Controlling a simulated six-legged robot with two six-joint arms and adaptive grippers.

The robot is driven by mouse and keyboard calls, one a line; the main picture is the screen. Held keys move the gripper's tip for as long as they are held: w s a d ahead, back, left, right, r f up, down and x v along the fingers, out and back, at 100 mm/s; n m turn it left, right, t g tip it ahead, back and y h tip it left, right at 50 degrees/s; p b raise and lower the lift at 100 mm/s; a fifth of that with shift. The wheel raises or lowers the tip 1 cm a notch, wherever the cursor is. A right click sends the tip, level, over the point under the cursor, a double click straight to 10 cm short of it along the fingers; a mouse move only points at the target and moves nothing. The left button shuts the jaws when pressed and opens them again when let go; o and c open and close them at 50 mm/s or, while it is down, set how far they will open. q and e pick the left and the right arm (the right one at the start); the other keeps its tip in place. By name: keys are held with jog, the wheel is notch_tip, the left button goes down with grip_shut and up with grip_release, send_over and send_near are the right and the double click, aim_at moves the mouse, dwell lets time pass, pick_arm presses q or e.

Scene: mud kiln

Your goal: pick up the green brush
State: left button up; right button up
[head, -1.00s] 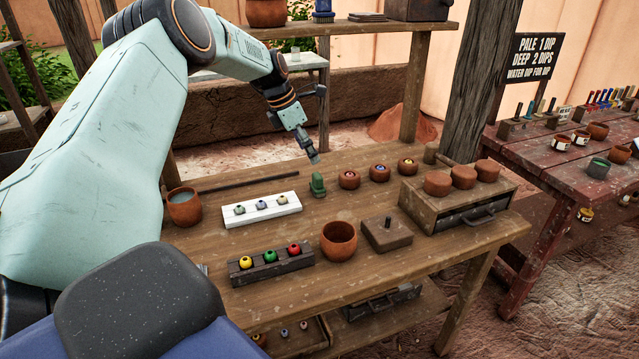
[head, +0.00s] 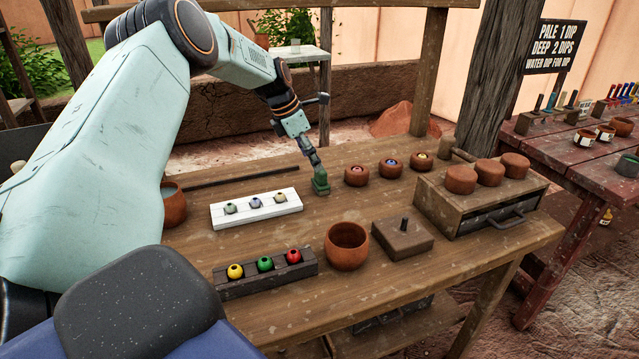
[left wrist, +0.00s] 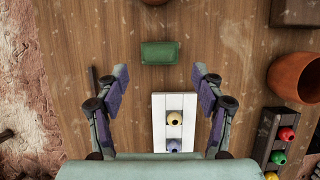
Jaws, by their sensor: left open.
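The green brush (head: 320,183) stands on the wooden table, right of the white bead tray, in the head view. In the left wrist view the brush (left wrist: 160,52) shows as a green block from above, centred ahead of the fingertips. My left gripper (head: 314,160) points down just over the brush, its tips overlapping the brush's top in the head view. In the left wrist view my left gripper (left wrist: 159,75) is open, with nothing between its fingers; I cannot tell whether it touches the brush. My right gripper is not in view.
A white tray (head: 222,219) with three beads and a dark rack (head: 238,289) with yellow, green and red beads are nearby. A clay bowl (head: 347,250), small clay pots (head: 356,176), a lidded block (head: 402,240) and a drawer box (head: 480,208) stand to the right.

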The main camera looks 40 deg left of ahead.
aim_at(322, 171)
pick_arm(q)
jog(key=b+x, duration=0.2)
jog(key=x, duration=0.3)
jog(key=shift+w+d, duration=0.1)
jog(key=shift+w, duration=0.05)
jog(key=shift+w+f, duration=0.1)
jog(key=shift+f, duration=0.15)
jog(key=shift+w+f, duration=0.1)
jog(key=shift+f, duration=0.05)
jog(key=shift+w+d, duration=0.2)
jog(key=shift+s+a, duration=0.15)
jog(key=shift+s, duration=0.05)
jog(key=c, duration=0.5)
jog(key=shift+w, duration=0.15)
jog(key=c, duration=0.5)
jog(key=shift+c, duration=1.2)
